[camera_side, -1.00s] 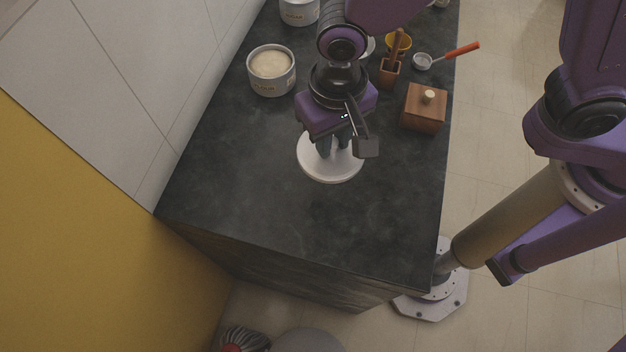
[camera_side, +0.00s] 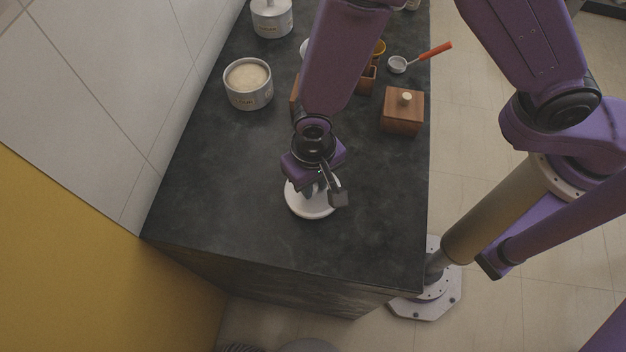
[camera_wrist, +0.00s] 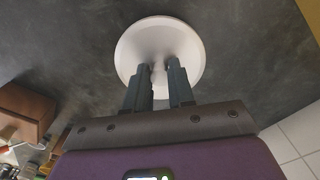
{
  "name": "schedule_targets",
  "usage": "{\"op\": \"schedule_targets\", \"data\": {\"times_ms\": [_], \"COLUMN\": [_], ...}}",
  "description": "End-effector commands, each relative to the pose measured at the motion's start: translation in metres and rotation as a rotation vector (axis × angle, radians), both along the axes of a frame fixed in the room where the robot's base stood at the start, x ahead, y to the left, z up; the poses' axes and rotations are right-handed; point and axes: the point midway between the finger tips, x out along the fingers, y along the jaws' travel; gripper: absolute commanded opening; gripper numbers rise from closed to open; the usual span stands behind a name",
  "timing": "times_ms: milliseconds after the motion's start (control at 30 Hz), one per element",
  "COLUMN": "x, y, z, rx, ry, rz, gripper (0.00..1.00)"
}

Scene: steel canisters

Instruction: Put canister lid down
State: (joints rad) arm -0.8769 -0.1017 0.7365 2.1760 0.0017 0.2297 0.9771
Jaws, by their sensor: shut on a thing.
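The round white canister lid (camera_side: 302,207) is under my gripper (camera_side: 318,190) over the front part of the dark counter in the side view. In the wrist view the lid (camera_wrist: 150,38) lies flat beyond my two fingers (camera_wrist: 158,72), which are shut on its middle. The knob is hidden between the fingertips. The lid is level and close to the counter; I cannot tell whether it touches. An open white canister (camera_side: 248,90) with pale contents stands further back on the left.
A lidded white canister (camera_side: 271,20) stands at the back left. A wooden box with a knob (camera_side: 402,112) and a scoop with an orange handle (camera_side: 430,52) are on the right. The dark counter (camera_side: 220,200) around the lid is clear.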

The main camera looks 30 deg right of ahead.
Motion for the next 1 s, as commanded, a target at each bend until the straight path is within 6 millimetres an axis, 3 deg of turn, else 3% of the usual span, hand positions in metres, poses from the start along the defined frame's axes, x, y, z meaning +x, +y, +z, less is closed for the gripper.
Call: {"op": "schedule_targets", "data": {"times_ms": [500,533,600,1000], "x": [-0.0002,-0.0001,-0.0001,0.0003], "y": [-0.0001,0.0,0.0,0.0006], "z": [-0.0103,-0.0099,-0.0097,-0.004], "rx": [0.0,0.0,0.0,0.003], "ry": [0.0,0.0,0.0,-0.002], "rz": [0.0,0.0,0.0,0.0], "gripper": [0.0,0.33,0.49,0.49]}}
